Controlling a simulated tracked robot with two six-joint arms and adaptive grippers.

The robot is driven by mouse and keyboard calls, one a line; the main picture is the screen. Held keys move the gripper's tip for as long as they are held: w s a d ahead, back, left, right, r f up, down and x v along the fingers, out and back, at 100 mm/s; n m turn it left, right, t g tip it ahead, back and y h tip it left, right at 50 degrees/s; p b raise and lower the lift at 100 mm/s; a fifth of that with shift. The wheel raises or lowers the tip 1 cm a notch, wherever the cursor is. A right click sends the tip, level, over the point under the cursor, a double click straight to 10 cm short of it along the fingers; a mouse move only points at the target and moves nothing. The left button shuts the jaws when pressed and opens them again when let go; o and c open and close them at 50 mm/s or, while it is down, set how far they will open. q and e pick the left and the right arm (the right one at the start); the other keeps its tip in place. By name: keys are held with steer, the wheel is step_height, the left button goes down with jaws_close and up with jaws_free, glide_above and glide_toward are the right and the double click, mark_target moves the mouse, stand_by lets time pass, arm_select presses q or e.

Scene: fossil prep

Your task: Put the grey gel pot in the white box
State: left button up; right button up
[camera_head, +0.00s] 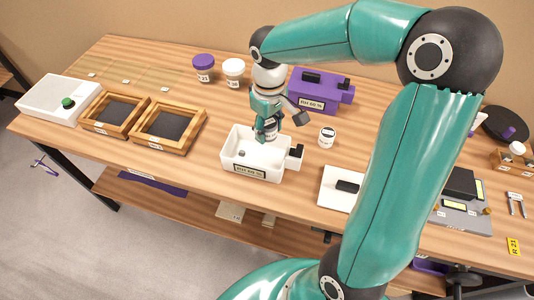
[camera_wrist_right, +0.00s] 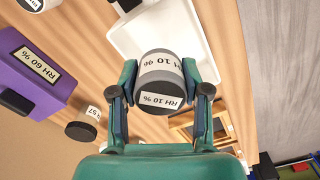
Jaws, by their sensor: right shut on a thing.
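The white box (camera_head: 235,165) stands open on the table, with a label on its front and a black part on its right side. My right gripper (camera_head: 268,122) points down over the back right part of the box. I cannot tell whether the pot touches the box floor. A small grey thing lies inside the box. My left gripper is not shown.
A purple box (camera_head: 325,92) stands behind, and a white jar (camera_head: 327,137) right of the white box. A white lid-like plate (camera_head: 332,198) with a black handle lies front right. Wooden frames (camera_head: 170,124) lie left. Two jars stand at the back.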

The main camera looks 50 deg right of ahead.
mark_target(268, 162)
step_height(268, 162, down, 12)
steer(key=shift+r, duration=0.1)
stand_by(0.4)
steer(key=shift+f+b, duration=0.25)
steer(key=shift+b, duration=0.05)
steer(key=o, duration=1.1)
steer(key=shift+r, duration=0.1)
steer(key=shift+o, duration=0.2)
step_height(268, 162, up, 12)
steer(key=shift+r+p, duration=0.15)
steer(key=shift+p, duration=0.2)
